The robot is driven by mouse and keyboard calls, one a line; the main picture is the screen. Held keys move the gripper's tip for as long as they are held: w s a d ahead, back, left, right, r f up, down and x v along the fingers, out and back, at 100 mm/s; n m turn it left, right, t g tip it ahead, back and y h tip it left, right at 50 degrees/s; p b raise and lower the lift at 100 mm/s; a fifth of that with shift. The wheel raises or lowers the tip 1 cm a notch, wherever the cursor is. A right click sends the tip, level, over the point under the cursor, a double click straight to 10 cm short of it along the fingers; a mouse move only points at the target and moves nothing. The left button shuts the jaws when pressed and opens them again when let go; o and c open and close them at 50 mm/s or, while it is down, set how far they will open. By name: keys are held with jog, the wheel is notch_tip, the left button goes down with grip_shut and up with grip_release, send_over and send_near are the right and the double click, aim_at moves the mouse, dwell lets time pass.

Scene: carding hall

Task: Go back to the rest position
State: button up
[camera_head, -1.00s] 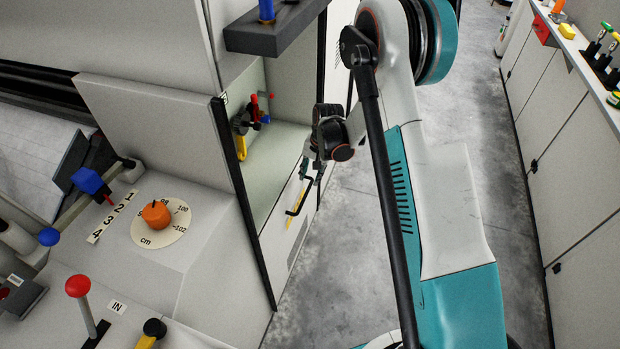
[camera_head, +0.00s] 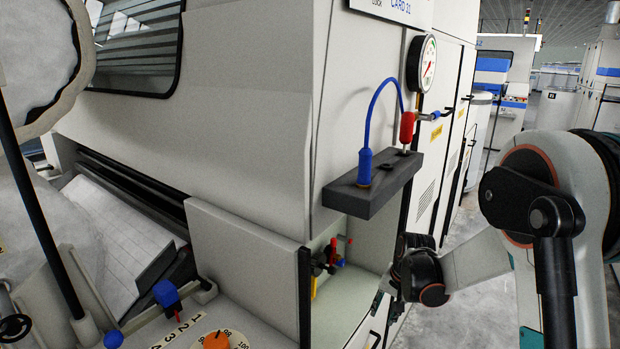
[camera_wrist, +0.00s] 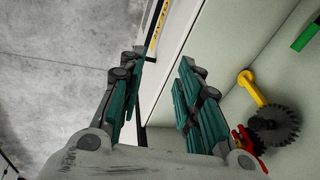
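My gripper (camera_wrist: 158,78) fills the middle of the wrist view. Its two teal-padded fingers stand apart with nothing between them. It is beside the open compartment of the carding machine, with grey floor on its left. In the head view my arm comes in from the right and its dark wrist joint is in front of the compartment. The fingers are mostly hidden there.
The compartment holds a yellow lever (camera_wrist: 252,88), a dark toothed wheel (camera_wrist: 274,126) and a red part (camera_wrist: 247,139). Above it a dark shelf (camera_head: 372,188) juts out, with a blue hose (camera_head: 378,105) and a gauge (camera_head: 427,64). An orange knob (camera_head: 216,340) is at the lower left. The aisle behind looks clear.

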jog(key=s+a+r+n+t, duration=0.1)
jog(key=s+r, duration=0.5)
jog(key=r, duration=0.2)
jog(key=s+r+n+t, duration=0.1)
jog(key=s+r+n, duration=0.1)
jog(key=s+r, duration=0.6)
jog(key=s+r+n+t+h, duration=0.1)
jog(key=s+r+n+t, duration=0.2)
jog(key=s, duration=1.2)
jog(key=shift+s+a+r, duration=0.15)
jog(key=shift+s+r, duration=0.05)
jog(key=shift+r, duration=0.5)
jog(key=shift+a, duration=0.1)
